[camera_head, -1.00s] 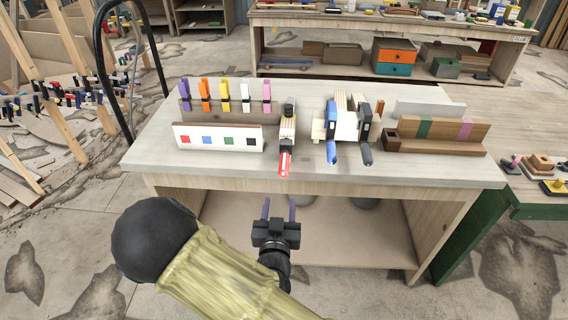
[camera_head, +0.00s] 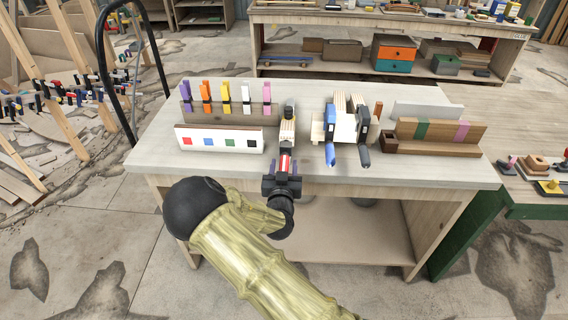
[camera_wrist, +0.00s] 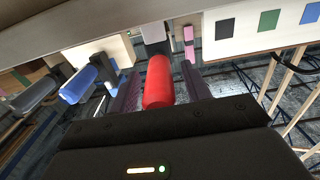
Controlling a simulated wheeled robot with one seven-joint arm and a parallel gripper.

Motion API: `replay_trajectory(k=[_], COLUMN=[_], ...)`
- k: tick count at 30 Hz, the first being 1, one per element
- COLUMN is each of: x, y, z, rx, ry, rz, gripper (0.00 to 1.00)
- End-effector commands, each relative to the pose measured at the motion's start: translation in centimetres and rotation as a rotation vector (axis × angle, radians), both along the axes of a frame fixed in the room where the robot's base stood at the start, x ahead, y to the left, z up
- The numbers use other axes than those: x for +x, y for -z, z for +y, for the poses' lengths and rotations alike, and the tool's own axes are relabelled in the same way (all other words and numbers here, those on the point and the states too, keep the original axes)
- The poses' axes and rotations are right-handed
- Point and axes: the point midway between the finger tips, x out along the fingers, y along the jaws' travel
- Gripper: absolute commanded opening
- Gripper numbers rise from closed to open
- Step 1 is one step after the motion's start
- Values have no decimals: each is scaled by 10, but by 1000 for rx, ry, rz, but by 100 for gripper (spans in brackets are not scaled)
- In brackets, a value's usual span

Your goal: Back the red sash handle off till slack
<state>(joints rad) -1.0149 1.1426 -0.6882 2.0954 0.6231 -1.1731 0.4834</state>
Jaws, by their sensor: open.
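The red sash handle (camera_head: 286,163) sticks out toward me at the front of the bench, on a clamp (camera_head: 289,112) that sits on a light wood piece (camera_head: 287,132). In the wrist view the red handle (camera_wrist: 158,82) lies between the two purple fingers of my gripper (camera_wrist: 160,88). The fingers are apart, one on each side, and I see no clear grip on it. In the head view my gripper (camera_head: 283,168) is at the bench's front edge and hides the handle's near part.
To the right are a blue handle (camera_head: 330,153) and a dark handle (camera_head: 364,155) on neighbouring clamps. A white board with coloured squares (camera_head: 218,139) stands to the left, before several coloured clips (camera_head: 226,95). The bench top (camera_head: 155,150) is bare at far left.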

Motion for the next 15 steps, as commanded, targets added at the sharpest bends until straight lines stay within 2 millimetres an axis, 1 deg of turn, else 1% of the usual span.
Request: replay_trajectory(k=[3, 10, 11, 15], x=[6, 7, 7, 7], y=[0, 0, 0, 0], z=[0, -1, 0, 0], rx=[0, 0, 0, 0], ry=[0, 0, 0, 0], rz=[0, 0, 0, 0], gripper=[48, 48, 46, 18])
